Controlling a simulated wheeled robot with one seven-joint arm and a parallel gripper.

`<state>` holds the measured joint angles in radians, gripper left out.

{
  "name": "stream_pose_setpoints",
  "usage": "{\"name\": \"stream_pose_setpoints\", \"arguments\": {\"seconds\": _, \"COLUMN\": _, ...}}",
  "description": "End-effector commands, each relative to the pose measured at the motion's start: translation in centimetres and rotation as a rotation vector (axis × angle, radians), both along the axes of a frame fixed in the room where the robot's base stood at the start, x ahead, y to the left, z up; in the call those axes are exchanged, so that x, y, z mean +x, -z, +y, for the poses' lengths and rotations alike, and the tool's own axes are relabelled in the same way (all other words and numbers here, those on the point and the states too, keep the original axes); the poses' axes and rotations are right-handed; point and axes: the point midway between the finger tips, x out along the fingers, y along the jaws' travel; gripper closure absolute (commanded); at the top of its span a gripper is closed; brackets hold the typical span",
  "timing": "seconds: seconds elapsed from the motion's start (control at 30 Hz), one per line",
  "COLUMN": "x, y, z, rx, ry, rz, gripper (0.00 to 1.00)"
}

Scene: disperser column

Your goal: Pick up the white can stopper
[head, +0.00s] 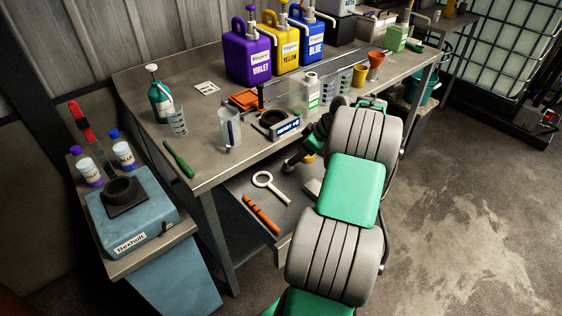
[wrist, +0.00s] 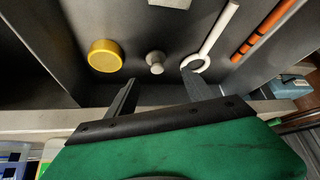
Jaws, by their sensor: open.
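A small pale grey-white knob-shaped piece, which looks like the white can stopper (wrist: 155,62), stands on the dark lower shelf in the wrist view. It is between a yellow round lid (wrist: 105,56) on its left and a white ring-ended tool (wrist: 210,38) on its right. My gripper (wrist: 160,90) is open and empty. Its two dark fingers point toward the shelf, with the stopper just past the gap between the tips and apart from them. In the head view my arm hides the stopper and most of the gripper.
The metal workbench top (head: 215,165) is above the shelf, loaded with jugs and beakers. An orange tool (wrist: 262,30) lies right of the ring tool, which also shows in the head view (head: 272,186).

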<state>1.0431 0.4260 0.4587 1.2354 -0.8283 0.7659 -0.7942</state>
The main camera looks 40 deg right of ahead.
Motion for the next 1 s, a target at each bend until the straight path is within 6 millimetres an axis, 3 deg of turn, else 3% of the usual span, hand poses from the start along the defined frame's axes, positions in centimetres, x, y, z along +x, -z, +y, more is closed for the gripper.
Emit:
{"name": "stream_pose_setpoints", "arguments": {"seconds": 0.07, "x": -0.1, "y": 0.8, "z": -0.6, "rx": 0.001, "ry": -0.004, "rz": -0.008, "gripper": 0.39}}
{"name": "stream_pose_setpoints", "arguments": {"seconds": 0.53, "x": 3.6, "y": 6.2, "z": 1.2, "rx": -0.001, "ry": -0.006, "rz": -0.009, "gripper": 0.39}}
{"name": "stream_pose_setpoints", "arguments": {"seconds": 0.77, "x": 3.8, "y": 6.7, "z": 1.2, "rx": -0.002, "ry": -0.003, "rz": -0.010, "gripper": 0.39}}
{"name": "stream_pose_setpoints", "arguments": {"seconds": 1.0, "x": 3.8, "y": 6.7, "z": 1.2, "rx": -0.002, "ry": -0.003, "rz": -0.009, "gripper": 0.58}}
